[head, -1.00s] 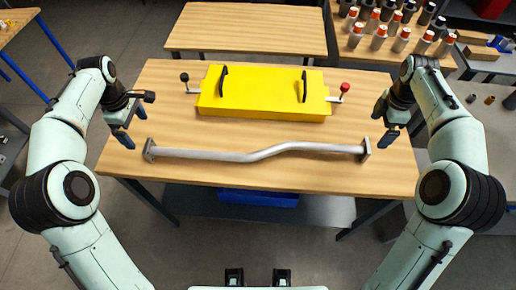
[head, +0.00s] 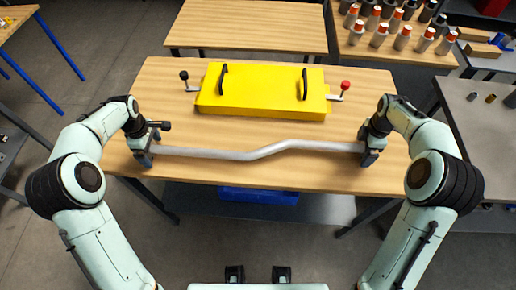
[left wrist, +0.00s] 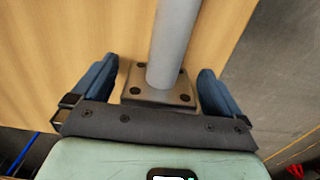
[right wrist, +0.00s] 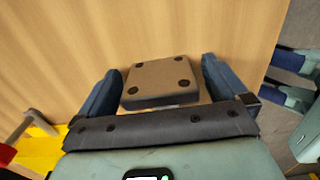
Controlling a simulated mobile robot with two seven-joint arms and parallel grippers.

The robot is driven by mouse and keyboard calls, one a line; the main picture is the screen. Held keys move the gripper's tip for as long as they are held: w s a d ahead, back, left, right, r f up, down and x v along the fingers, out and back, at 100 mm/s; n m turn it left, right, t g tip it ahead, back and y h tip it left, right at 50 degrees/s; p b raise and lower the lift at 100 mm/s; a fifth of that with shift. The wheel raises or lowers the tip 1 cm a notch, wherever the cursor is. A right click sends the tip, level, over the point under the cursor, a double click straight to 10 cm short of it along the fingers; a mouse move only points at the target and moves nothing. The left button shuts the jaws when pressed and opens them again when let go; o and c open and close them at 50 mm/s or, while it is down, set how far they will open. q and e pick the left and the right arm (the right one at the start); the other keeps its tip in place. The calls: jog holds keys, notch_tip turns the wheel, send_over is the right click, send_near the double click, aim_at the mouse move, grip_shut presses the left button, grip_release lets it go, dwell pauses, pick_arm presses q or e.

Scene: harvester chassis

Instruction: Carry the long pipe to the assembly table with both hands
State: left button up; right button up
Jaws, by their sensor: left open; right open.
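The long grey pipe (head: 250,153), with a bend right of its middle and a square flange at each end, lies across the front of the wooden table (head: 180,178). My left gripper (head: 144,157) is at its left end. In the left wrist view the open blue fingers stand either side of the left flange (left wrist: 160,88), with gaps visible. My right gripper (head: 370,156) is at its right end. In the right wrist view its open fingers stand either side of the right flange (right wrist: 158,82), also apart from it. The fingers partly hide both flanges in the head view.
A yellow box (head: 262,92) with two black handles and side knobs sits behind the pipe. Another wooden table (head: 245,28) stands farther back. Several orange-topped cylinders (head: 378,36) stand at the back right. A grey bench (head: 480,125) is at the right.

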pick_arm(q)
jog(key=shift+f, duration=0.15)
pick_arm(e)
jog(key=shift+f, duration=0.15)
pick_arm(q)
grip_shut()
pick_arm(e)
grip_shut()
pick_arm(q)
jog(key=shift+w, duration=0.1)
pick_arm(e)
jog(key=shift+w, duration=0.1)
pick_arm(q)
jog(key=shift+r, duration=0.25)
pick_arm(e)
jog(key=shift+r, duration=0.25)
